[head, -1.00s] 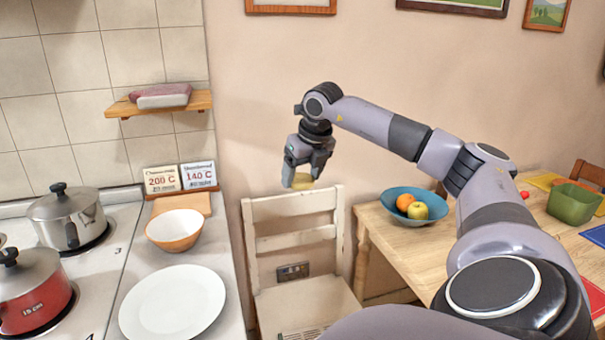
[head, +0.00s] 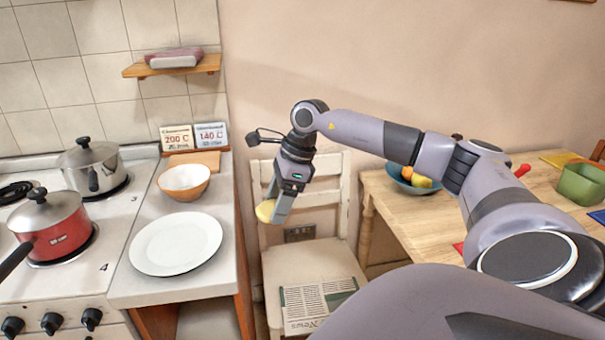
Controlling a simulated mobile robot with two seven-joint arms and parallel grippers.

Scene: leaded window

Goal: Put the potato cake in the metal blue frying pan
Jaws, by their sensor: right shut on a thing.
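My right gripper (head: 278,207) is shut on the potato cake (head: 265,211), a small round yellowish disc. It holds the cake in the air in front of the white chair, to the right of the counter. Part of the cake is hidden by the fingers. No blue frying pan shows in this view. My left gripper is not in view.
On the stove stand a red pot (head: 50,228) and a steel pot (head: 92,168). A white plate (head: 176,243) and an orange-white bowl (head: 184,181) sit on the counter. A newspaper (head: 315,303) lies on the white chair (head: 300,262). The wooden table (head: 400,212) is at right.

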